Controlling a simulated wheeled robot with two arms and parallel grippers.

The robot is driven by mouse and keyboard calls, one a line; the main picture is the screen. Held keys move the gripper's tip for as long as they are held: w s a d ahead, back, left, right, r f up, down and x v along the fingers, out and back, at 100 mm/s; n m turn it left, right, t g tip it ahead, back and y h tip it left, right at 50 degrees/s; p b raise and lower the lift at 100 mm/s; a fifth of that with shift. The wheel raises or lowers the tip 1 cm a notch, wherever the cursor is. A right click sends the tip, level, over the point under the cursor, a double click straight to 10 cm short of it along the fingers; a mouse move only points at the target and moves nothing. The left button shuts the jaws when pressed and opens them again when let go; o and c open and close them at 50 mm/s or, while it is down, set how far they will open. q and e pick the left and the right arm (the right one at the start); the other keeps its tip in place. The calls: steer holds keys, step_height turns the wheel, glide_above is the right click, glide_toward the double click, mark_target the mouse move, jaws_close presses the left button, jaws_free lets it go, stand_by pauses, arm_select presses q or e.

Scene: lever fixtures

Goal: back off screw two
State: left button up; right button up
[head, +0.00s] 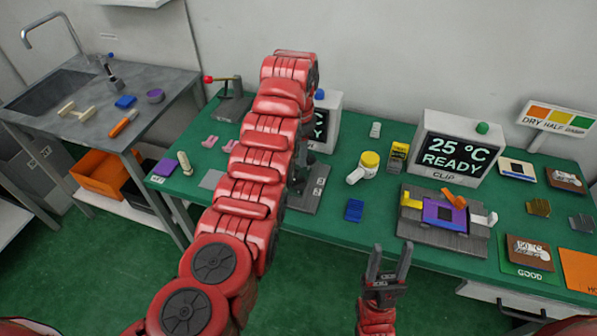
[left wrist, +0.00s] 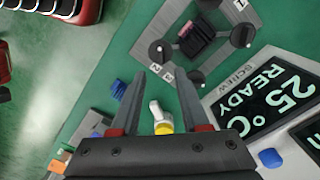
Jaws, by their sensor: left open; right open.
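The screw fixture is a grey plate (left wrist: 222,50) with several round black knobs around a dark central block (left wrist: 196,38). Small number labels stand beside the knobs; the two nearest the fingertips are too small to read surely. In the head view my left arm hides most of the plate (head: 303,198). My left gripper (left wrist: 161,76) is open, its tips pointing towards the fixture, with nothing held. My right gripper (head: 390,255) is open and empty at the table's front.
A white screen box marked SCREW (left wrist: 265,90) stands beside the fixture. The CLIP screen (head: 450,150) and a grey clip fixture (head: 445,238) are further right.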

mark_target(298, 178)
arm_select(q)
step_height(298, 178, down, 8)
steer(key=shift+r+p, duration=0.2)
steer(key=shift+p, duration=0.45)
steer(key=shift+f, duration=0.9)
steer(key=shift+c, duration=0.3)
jaws_close()
